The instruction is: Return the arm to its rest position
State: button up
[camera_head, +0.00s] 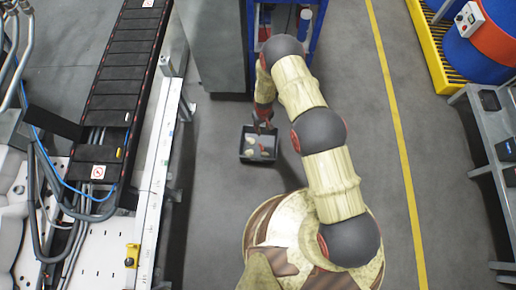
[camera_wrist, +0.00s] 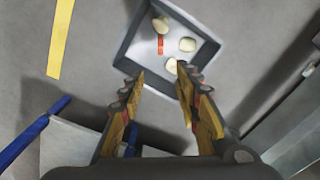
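My arm reaches forward and bends down in the head view, with my gripper (camera_head: 264,122) at the far edge of a dark bin on the floor. In the wrist view my gripper (camera_wrist: 160,72) has its two yellow-brown fingers apart. Nothing shows held between them. The fingertips overlap the near part of the bin in the picture; their height above it is hard to tell.
The dark bin (camera_head: 244,152) holds several pale lumps (camera_wrist: 187,45) and a small red-orange piece (camera_wrist: 160,45). A conveyor (camera_head: 115,75) runs on the left. A grey cabinet (camera_head: 215,45) and a blue frame (camera_head: 315,35) stand ahead. Open floor (camera_head: 365,130) lies right of my arm.

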dwell(0.4)
jog(key=s+d+r+g, duration=0.2)
jog(key=s+d+g, duration=0.1)
jog(key=s, duration=0.6)
jog(key=s+d+r+m+p, duration=0.1)
jog(key=s+d+r+m, duration=0.15)
jog(key=r, duration=1.75)
jog(key=s+d+r+m+p, duration=0.1)
jog(key=s+d+r, duration=0.15)
jog(key=r, duration=1.75)
jog(key=s+d+r+t+p, duration=0.1)
jog(key=s+d+r+t, duration=0.1)
jog(key=r, duration=0.9)
jog(key=s+d+r+m+t+p, duration=0.1)
jog(key=s+d+r+t+p, duration=0.1)
jog(key=s+r, duration=0.5)
jog(key=s+d+r+m+t+p, duration=0.1)
jog(key=s+d+r+t, duration=0.3)
jog(key=r, duration=1.2)
jog(key=shift+s+d+r+t+p, duration=0.2)
jog(key=shift+s+r+t+p, duration=0.1)
jog(key=shift+p, duration=0.25)
